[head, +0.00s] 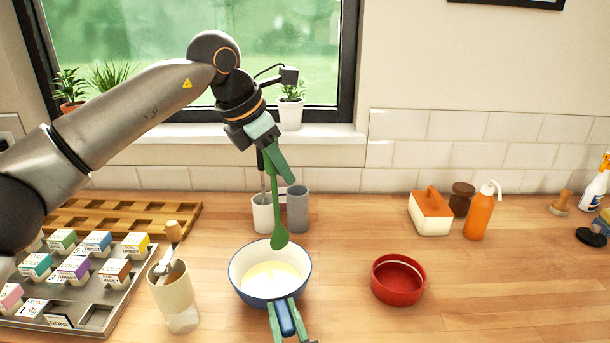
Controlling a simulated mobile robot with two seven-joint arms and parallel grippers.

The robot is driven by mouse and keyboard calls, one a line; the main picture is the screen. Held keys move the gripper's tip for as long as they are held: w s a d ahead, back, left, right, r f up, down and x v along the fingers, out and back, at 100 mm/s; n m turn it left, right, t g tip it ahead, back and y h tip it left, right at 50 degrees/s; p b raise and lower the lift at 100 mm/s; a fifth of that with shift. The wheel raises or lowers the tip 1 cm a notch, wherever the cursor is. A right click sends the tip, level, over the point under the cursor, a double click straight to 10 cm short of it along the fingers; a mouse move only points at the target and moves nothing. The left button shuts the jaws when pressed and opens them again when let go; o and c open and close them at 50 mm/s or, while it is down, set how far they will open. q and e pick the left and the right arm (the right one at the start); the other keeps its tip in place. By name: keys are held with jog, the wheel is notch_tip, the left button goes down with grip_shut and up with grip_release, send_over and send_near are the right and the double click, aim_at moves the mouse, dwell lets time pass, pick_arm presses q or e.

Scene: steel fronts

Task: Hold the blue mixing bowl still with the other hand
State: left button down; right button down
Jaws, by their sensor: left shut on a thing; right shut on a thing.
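The blue mixing bowl (236,285) stands upright on the wooden counter, blue outside and white inside, with pale yellow contents. My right gripper (287,312) is at its near side, low in the picture, shut on a blue part that looks like the bowl's handle or rim. The gripper hides that part of the bowl. My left gripper (274,156) is above and behind the bowl, shut on the handle of a green spoon (279,238). The spoon hangs head down over the far part of the bowl; I cannot tell if it touches the rim.
A red bowl (418,295) stands to the right, a beige container (178,300) to the left. Behind are a white cup (263,222) and a grey cup (298,212). A box tray (123,292) is at left, an orange bottle (480,216) at back right. The right foreground counter is clear.

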pick_arm(q)
jog(key=a+n+t, duration=0.1)
jog(key=a+n, duration=0.1)
jog(key=a, duration=0.1)
send_over(272, 240)
jog(key=shift+f, duration=2.1)
jog(key=shift+y, duration=0.4)
jog(key=shift+w+a+f, duration=0.1)
jog(key=shift+w+f, duration=0.1)
jog(key=shift+f, duration=1.7)
jog(key=shift+w+f, duration=0.2)
jog(key=shift+f, duration=1.7)
jog(key=shift+s, duration=0.1)
